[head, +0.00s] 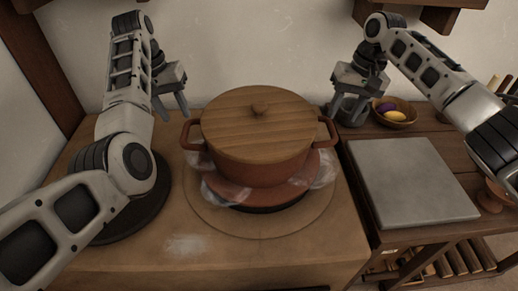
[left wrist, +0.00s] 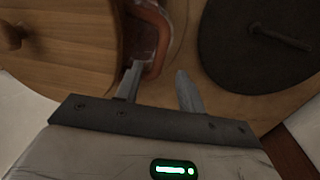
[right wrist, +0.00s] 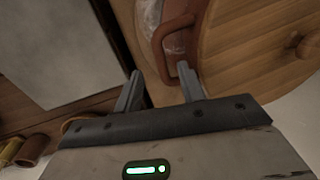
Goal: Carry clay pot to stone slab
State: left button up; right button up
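The clay pot (head: 262,142) is reddish brown with a wooden lid and two side handles. It sits upright on a round reddish base on the left worktop. The grey stone slab (head: 412,182) lies flat and bare on the lower table at right. My left gripper (head: 173,114) is open by the left handle (left wrist: 160,48); the handle's outer bar shows between its fingers in the left wrist view. My right gripper (head: 344,118) is open by the right handle (right wrist: 160,45), whose outer bar shows between its fingers in the right wrist view. Neither visibly grips; contact is unclear.
A dark round stone (left wrist: 258,45) with a stick-like handle lies left of the pot, partly behind my left arm. A bowl (head: 397,118) with yellow and purple items stands behind the slab. Whitish translucent patches surround the pot's base. A gap separates worktop and table.

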aim_at(184, 130)
pick_arm(q)
jog(key=f, duration=0.2)
jog(key=d+f, duration=0.1)
jog(key=f, duration=0.4)
jog(key=shift+d+f, duration=0.25)
jog(key=shift+f, duration=0.05)
pick_arm(e)
jog(key=f, duration=0.2)
jog(key=a+f, duration=0.1)
jog(key=f, duration=0.4)
jog(key=shift+a+f, duration=0.2)
jog(key=shift+f, duration=0.1)
pick_arm(q)
grip_shut()
pick_arm(e)
grip_shut()
pick_arm(q)
jog(key=shift+w, duration=0.1)
